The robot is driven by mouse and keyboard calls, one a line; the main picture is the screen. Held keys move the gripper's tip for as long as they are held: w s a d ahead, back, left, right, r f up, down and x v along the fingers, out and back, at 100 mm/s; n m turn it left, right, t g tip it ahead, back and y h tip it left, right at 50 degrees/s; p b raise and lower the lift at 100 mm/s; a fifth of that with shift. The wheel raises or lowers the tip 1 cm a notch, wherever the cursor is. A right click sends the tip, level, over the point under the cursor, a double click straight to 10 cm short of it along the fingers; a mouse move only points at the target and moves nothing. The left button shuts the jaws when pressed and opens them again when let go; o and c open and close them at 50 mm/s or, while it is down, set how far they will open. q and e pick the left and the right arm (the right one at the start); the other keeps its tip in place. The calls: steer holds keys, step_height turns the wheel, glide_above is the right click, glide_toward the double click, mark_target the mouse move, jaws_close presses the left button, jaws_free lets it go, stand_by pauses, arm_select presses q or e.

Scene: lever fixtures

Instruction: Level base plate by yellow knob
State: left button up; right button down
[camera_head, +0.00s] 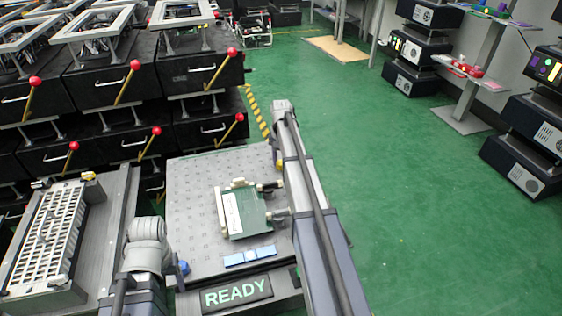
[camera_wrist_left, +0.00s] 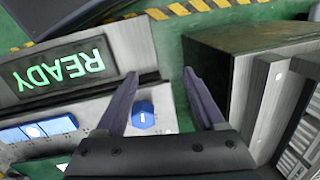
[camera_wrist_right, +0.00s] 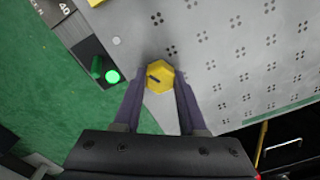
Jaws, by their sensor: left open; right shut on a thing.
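The grey base plate (camera_head: 195,190) with its hole pattern lies in the middle of the head view. The yellow knob (camera_wrist_right: 160,77) is on the plate near its edge in the right wrist view. My right gripper (camera_wrist_right: 159,82) is shut on the yellow knob, with a finger on each side. A blue knob (camera_wrist_left: 143,114) sits near the READY sign; it also shows in the head view (camera_head: 183,267). My left gripper (camera_wrist_left: 160,85) is open and empty, its fingers spread, one beside the blue knob. A blue bar with a white middle (camera_head: 250,257) lies on the plate.
A green board (camera_head: 247,213) with connectors stands on the plate. A READY sign (camera_head: 237,293) is at the front. A slotted metal tray (camera_head: 45,240) and black drawers with red-balled levers (camera_head: 130,85) stand left. A green lamp (camera_wrist_right: 112,76) glows beside the plate.

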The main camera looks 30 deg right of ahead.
mark_target(281, 162)
steer(key=m, duration=0.3)
steer(key=shift+m, duration=2.2)
steer(key=shift+c, duration=2.3)
jaws_free()
arm_select(q)
steer(key=shift+r, duration=0.15)
arm_select(e)
steer(key=shift+r, duration=0.15)
step_height(281, 162, up, 8)
steer(key=p, duration=0.8)
arm_select(q)
step_height(281, 162, up, 8)
steer(key=shift+f, duration=0.25)
arm_select(e)
steer(key=shift+f, duration=0.2)
